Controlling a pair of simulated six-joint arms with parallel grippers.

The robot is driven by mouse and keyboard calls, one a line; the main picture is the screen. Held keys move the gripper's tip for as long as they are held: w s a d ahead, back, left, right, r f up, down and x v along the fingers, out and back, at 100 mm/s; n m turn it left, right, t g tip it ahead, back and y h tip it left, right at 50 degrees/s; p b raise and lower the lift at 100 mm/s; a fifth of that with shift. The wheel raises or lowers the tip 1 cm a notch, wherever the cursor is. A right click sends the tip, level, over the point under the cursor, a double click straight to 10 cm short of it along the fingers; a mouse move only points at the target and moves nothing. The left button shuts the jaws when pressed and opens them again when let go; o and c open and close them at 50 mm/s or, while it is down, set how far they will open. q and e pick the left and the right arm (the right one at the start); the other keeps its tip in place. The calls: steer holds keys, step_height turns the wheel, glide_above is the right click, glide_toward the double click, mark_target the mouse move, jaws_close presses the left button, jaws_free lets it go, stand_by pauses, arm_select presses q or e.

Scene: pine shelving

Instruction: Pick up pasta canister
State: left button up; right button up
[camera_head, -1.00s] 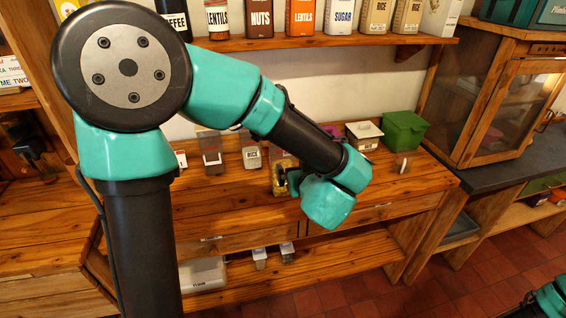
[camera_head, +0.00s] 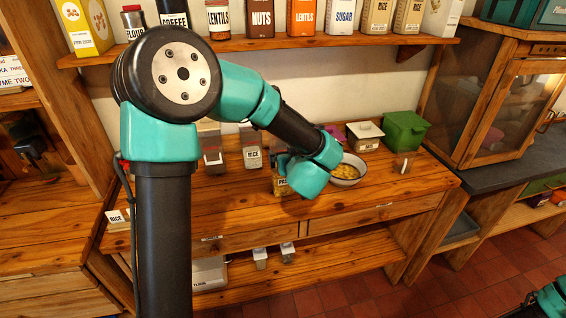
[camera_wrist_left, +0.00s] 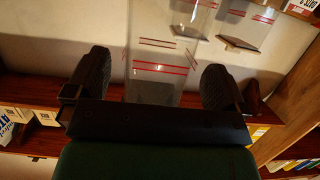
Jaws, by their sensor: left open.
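The pasta canister (camera_head: 281,187) stands on the wooden counter in the head view, with yellow contents and a partly covered "PAS..." label. My left gripper (camera_head: 283,163) is at its upper part, mostly hidden behind my teal wrist. In the left wrist view, my left gripper (camera_wrist_left: 155,85) is open, with its dark fingers apart. A clear container with red stripes (camera_wrist_left: 160,68) shows between the fingers; no label is visible there, so I cannot tell whether it is the pasta canister.
A white bowl of yellow food (camera_head: 347,181) stands just right of my wrist. A rice canister (camera_head: 252,158) stands behind to the left. A green bin (camera_head: 405,131) and a white-lidded box (camera_head: 364,136) are at the back right.

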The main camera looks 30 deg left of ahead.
arm_select(q)
steer(key=x, duration=0.5)
steer(key=shift+a, duration=0.2)
steer(key=shift+s, duration=0.1)
stand_by(0.5)
steer(key=c, duration=1.4)
steer(key=shift+r, duration=0.1)
